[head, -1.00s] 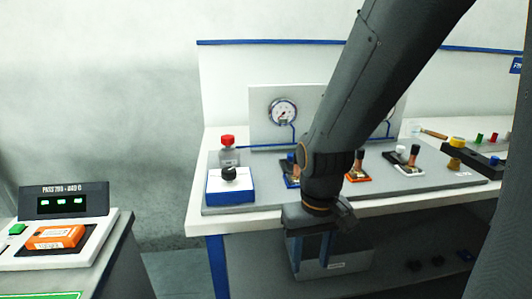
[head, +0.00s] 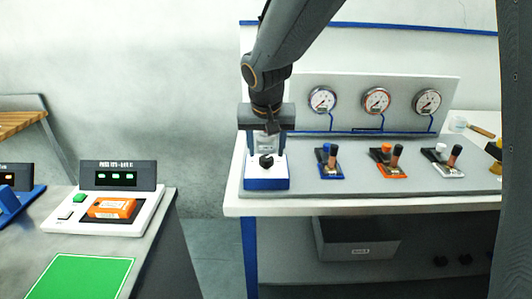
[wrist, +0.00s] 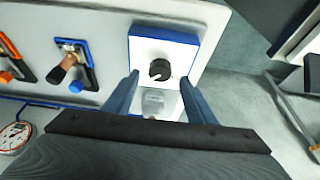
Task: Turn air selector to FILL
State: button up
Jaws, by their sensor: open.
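The air selector is a white-topped box with a blue front (head: 266,183) at the left end of the bench panel. It carries a black knob (head: 266,161). In the wrist view the knob (wrist: 160,69) has a pale mark on its lower right edge; I cannot read any FILL label. My gripper (head: 267,138) hangs pointing down at the selector in the head view. In the wrist view my gripper (wrist: 160,82) is open and empty, with its fingers either side of the knob's column. I see no contact with the knob.
Blue (head: 330,171), orange (head: 390,172) and white (head: 458,171) lever valves stand to the right. Gauges (head: 322,100) line the back panel.

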aim_at(266, 158)
jog(key=shift+x, duration=1.55)
jog(key=c, duration=1)
jog(key=shift+c, duration=0.2)
